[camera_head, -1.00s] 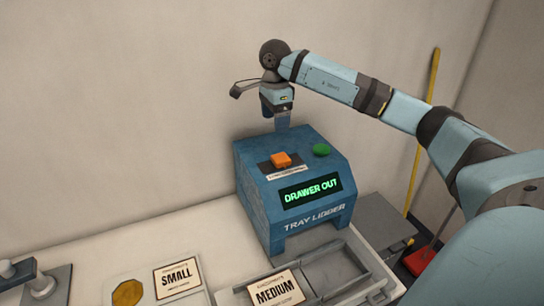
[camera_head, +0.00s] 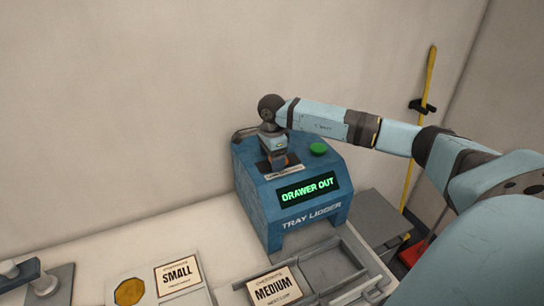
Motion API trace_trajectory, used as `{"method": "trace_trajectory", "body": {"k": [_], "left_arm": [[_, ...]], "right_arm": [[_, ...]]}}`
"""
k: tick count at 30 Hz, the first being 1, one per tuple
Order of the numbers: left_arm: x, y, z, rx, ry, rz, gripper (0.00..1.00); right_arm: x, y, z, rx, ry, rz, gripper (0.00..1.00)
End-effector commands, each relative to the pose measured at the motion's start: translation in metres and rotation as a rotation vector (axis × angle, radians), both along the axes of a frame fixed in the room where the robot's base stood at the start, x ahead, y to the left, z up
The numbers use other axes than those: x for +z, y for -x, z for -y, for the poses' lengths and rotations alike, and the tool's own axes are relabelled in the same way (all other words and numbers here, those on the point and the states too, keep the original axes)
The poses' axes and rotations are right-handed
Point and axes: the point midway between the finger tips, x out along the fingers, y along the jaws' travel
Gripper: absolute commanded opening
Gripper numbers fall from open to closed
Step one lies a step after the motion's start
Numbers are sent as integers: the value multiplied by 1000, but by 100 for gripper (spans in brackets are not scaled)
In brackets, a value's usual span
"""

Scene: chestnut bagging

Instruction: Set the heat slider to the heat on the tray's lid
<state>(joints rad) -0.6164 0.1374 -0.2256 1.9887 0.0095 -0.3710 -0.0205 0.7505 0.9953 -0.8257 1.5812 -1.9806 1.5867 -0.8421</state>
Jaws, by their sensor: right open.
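The blue tray lidder (camera_head: 306,222) stands on the pale counter, its green display reading DRAWER OUT. Its orange slider knob (camera_head: 291,158) sits on the sloping top and is mostly hidden behind my right gripper (camera_head: 279,166). That gripper is open and points down at the knob, its fingers down around or beside it; I cannot tell if they touch. The drawer (camera_head: 335,270) is out at the front. A card reading MEDIUM (camera_head: 273,290) lies at the drawer's left part; its small print is unreadable. I see no lid heat mark clearly. My left gripper is not in view.
A green button (camera_head: 317,149) is on the lidder's top, right of the gripper. A card reading SMALL (camera_head: 178,274) lies at left beside a yellow-brown disc (camera_head: 130,291). A yellow pole (camera_head: 423,110) leans at the back right. A grey-handled device (camera_head: 43,284) is at lower left.

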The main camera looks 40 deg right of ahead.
Motion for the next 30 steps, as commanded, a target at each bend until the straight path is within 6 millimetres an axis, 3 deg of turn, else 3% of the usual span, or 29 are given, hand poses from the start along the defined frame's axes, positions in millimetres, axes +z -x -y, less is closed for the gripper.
{"method": "trace_trajectory", "body": {"k": [3, 9, 11, 14, 22, 26, 28, 30], "left_arm": [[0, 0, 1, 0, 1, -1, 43], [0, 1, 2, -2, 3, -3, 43], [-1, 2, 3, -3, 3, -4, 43], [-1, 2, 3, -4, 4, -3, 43], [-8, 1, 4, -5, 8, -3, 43], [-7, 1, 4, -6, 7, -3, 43], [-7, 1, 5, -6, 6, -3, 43], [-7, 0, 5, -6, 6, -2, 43]], "right_arm": [[0, 0, 0, 0, 0, 0, 74], [1, 0, 0, 0, 0, 2, 28], [1, -1, 0, 0, 0, 3, 18], [1, -2, -1, 0, 0, 5, 18], [2, -15, -37, 1, -3, 10, 18], [4, -16, -42, -1, -2, 12, 18], [4, -16, -42, -1, -3, 11, 7], [4, -16, -43, 0, -4, 12, 8]]}}
